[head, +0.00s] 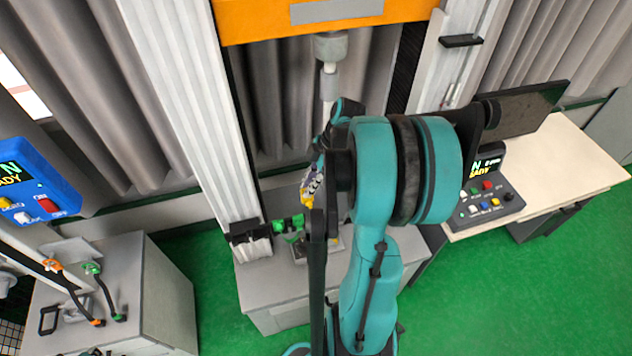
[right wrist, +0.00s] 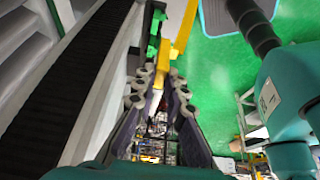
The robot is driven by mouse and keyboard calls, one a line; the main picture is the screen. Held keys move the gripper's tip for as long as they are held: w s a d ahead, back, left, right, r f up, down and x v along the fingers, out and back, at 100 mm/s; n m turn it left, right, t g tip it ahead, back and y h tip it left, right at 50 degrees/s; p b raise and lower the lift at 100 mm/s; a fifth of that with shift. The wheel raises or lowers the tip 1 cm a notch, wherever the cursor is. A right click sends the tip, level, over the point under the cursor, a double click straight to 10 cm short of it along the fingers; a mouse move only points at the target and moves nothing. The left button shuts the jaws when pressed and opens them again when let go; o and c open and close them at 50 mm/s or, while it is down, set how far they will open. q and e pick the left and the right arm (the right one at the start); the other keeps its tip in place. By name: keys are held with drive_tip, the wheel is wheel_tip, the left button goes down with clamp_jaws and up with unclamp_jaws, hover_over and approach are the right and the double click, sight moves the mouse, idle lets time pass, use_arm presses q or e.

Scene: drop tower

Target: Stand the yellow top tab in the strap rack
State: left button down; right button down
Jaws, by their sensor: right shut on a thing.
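My right gripper (head: 314,180) is in front of the drop tower, above the grey base cabinet, in the head view. It is shut on the yellow top tab (head: 306,193), which shows as a small yellow piece at its fingertips. My right arm hides part of the tower's base. I cannot pick out the strap rack with certainty; orange and green straps (head: 92,268) lie on the left cabinet. My left gripper is not in view.
Green fixtures (head: 288,226) stand on the grey tower cabinet (head: 280,287) close below the gripper. White tower columns (head: 190,110) rise on both sides, with a vertical rod (head: 330,80) between them. A control box (head: 488,200) sits on the right bench. A blue panel (head: 38,185) is at left.

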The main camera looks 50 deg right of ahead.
drive_tip(key=shift+w+a+f+b, duration=1.55)
drive_tip(key=shift+a+f, duration=0.8)
drive_tip(key=shift+a, duration=1.3)
drive_tip(key=shift+w+a+f+b, duration=1.55)
drive_tip(key=shift+a+f, duration=0.75)
drive_tip(key=shift+a, duration=1.3)
drive_tip(key=w+f+b, duration=0.1)
drive_tip(key=f, duration=0.1)
drive_tip(key=w+d+f+b, duration=0.1)
drive_tip(key=f+b, duration=0.1)
drive_tip(key=w+d+f+b, duration=0.1)
drive_tip(key=f+b, duration=0.1)
drive_tip(key=shift+w, duration=0.4)
drive_tip(key=shift+f, duration=0.1)
drive_tip(key=c, duration=1.5)
unclamp_jaws()
drive_tip(key=v, duration=1.2)
